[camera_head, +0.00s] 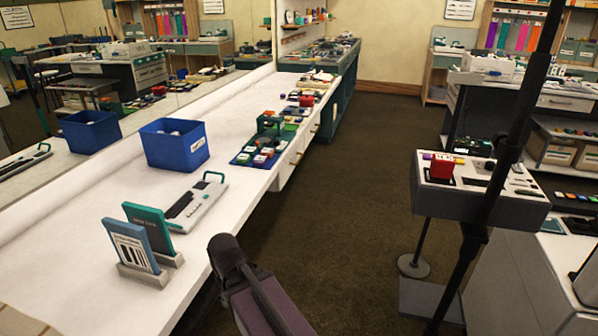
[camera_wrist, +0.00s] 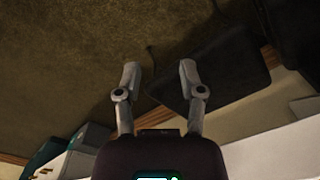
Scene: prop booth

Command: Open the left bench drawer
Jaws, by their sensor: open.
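The long white-topped bench (camera_head: 95,210) runs along the left in the head view. Its aisle side shows two white drawer fronts under the top, a nearer one (camera_head: 284,176) and a farther one (camera_head: 311,130), with small handles. Both look closed. I cannot tell for sure which is the left one. My gripper (camera_wrist: 159,70) is open and empty in the wrist view, its two fingers apart over brown carpet. In the head view my arm shows at the bottom centre, beside the bench's near edge, well short of the drawers; the fingers cannot be made out there.
A blue bin (camera_head: 175,150), a keyboard-like device (camera_head: 196,205), upright booklets (camera_head: 140,245) and a panel of coloured blocks (camera_head: 262,155) stand on the bench. A grey control box (camera_head: 480,190) and a dark pole (camera_head: 500,165) stand on the right. The carpeted aisle (camera_head: 350,180) between is clear.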

